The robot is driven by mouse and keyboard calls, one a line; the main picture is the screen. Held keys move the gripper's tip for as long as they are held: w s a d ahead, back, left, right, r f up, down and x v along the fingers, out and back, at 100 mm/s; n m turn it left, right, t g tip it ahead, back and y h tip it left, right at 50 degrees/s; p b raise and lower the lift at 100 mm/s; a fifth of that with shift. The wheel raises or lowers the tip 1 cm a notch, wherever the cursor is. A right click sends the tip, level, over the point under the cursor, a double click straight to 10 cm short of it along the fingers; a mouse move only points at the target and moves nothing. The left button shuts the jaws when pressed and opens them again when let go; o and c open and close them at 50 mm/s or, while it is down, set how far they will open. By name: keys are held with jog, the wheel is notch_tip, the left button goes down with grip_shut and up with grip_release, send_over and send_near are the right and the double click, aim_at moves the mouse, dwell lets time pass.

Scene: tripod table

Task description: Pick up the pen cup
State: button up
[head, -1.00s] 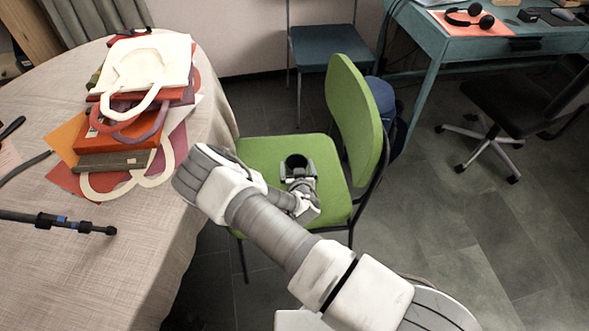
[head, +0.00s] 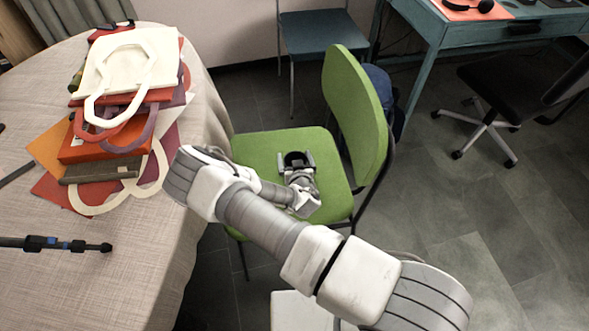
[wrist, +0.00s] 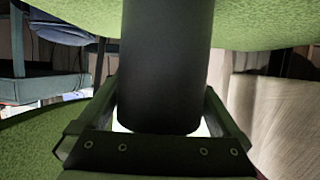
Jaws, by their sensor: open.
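The pen cup is a plain black cylinder (head: 295,157) standing on the seat of the green chair (head: 258,150). It fills the middle of the wrist view (wrist: 166,70), upright, with its lower end close to the gripper's palm. My gripper (head: 296,160) is open. In the head view its two fingers lie one on each side of the cup. In the wrist view the fingers (wrist: 160,108) also flank the cup, and a gap shows at each side near the palm. The cup's far side is hidden.
The chair's green backrest (head: 357,105) rises close to the right of the gripper. A cloth-covered table (head: 130,260) with bags (head: 130,65) and a black rod (head: 55,244) stands to the left. A blue chair (head: 318,35) stands behind. Open floor lies right.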

jog(key=c, duration=1.2)
jog(key=shift+r, duration=0.1)
